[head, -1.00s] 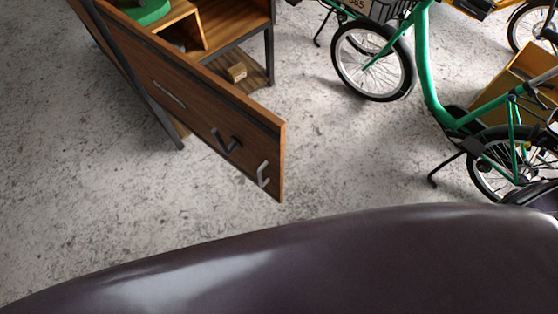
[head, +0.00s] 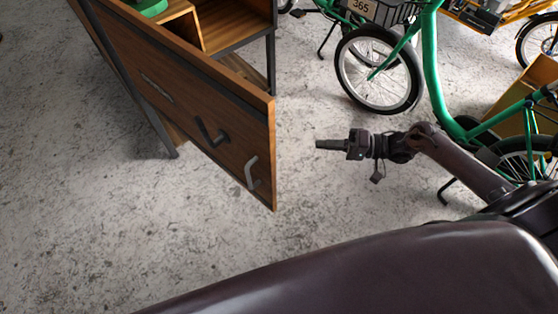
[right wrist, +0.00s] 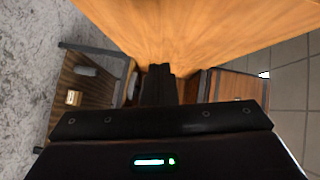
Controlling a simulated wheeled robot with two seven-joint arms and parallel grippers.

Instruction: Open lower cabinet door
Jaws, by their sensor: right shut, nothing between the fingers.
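A brown wooden cabinet door panel (head: 185,90) stands swung out from the cabinet (head: 230,25), with open shelves visible behind it. A grey handle (head: 251,172) sits near its free edge, with a dark angled shape (head: 212,132) beside it. My right gripper (head: 328,144) is shut and empty, pointing left toward the door's free edge, with a gap between them in the head view. In the right wrist view my black shut fingers (right wrist: 159,72) overlap a broad wooden panel (right wrist: 185,25); I cannot tell whether they touch it. My left gripper is out of view.
A green bike (head: 433,70) and its front wheel (head: 378,72) stand at the right, behind my right arm. Speckled grey floor (head: 90,190) is free at the left.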

